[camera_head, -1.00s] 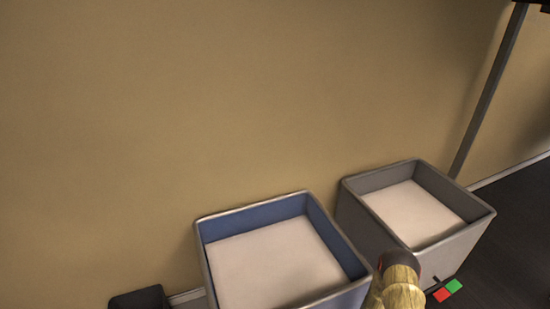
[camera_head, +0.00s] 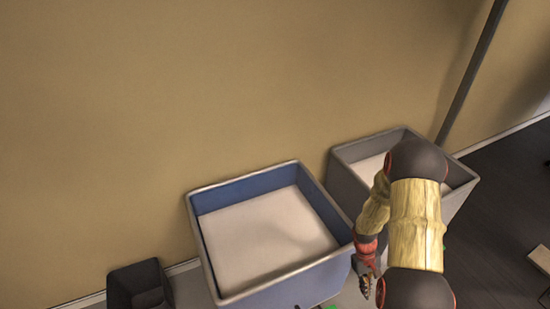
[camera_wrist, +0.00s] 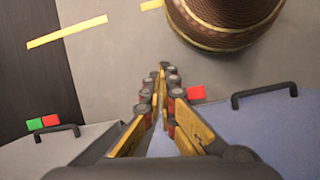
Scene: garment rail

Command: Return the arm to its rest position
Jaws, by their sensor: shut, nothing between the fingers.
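My gripper (camera_head: 366,284) hangs low in the head view, just right of the blue bin's front right corner. In the wrist view my gripper (camera_wrist: 163,68) has its two fingers together with nothing between them. My arm (camera_head: 415,225) is bent, with its upper links raised in front of the grey bin and covering part of it.
A blue bin (camera_head: 205,245) and a grey bin (camera_head: 345,180) stand by the wall, white inside. A small black bin (camera_head: 125,290) is at lower left. The wrist view shows a brown woven basket (camera_wrist: 225,22) and yellow floor strips (camera_wrist: 68,31).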

